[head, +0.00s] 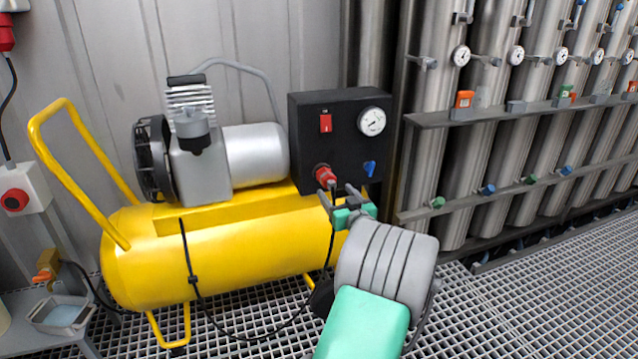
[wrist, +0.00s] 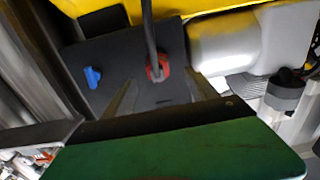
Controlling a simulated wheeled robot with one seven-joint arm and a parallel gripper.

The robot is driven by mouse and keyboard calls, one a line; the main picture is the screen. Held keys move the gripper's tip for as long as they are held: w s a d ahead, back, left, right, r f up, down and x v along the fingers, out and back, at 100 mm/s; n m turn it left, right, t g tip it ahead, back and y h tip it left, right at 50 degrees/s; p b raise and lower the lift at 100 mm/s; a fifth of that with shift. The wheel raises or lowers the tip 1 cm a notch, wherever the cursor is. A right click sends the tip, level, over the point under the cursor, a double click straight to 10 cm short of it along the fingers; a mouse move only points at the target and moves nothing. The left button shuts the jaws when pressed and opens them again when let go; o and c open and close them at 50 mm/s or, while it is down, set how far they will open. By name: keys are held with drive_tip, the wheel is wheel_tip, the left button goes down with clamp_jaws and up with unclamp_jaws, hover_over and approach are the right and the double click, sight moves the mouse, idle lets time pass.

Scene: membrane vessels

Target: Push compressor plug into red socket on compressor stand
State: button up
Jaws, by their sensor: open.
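The red socket (head: 319,169) is on the lower front of the compressor's black control box (head: 345,108). A red plug (head: 328,180) with a dark cable sits at the socket, in line with it; how deep it sits I cannot tell. In the wrist view, the red plug and socket show as one red shape (wrist: 158,72) with the cable rising from it. My gripper (head: 342,191) is open just in front of the plug. In the wrist view its fingertips (wrist: 163,90) are spread to either side of the red shape, with visible gaps.
The yellow compressor tank (head: 225,250) is below and left of the box. A blue valve (head: 369,168) is right of the socket. The black cable (head: 255,338) loops down over the grating floor. Steel vessels (head: 430,160) with rails stand at the right.

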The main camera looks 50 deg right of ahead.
sight(327, 179)
drive_tip(key=shift+s+d+r, duration=0.1)
drive_tip(key=shift+s+d, duration=0.1)
drive_tip(key=x, duration=0.8)
drive_tip(key=shift+w+p, duration=0.1)
drive_tip(key=shift+p, duration=0.25)
drive_tip(key=shift+w+d, duration=0.2)
drive_tip(key=shift+w, duration=0.15)
drive_tip(key=shift+b, duration=0.75)
drive_tip(key=shift+c, duration=0.6)
clamp_jaws()
idle(0.5)
drive_tip(key=shift+s, duration=0.1)
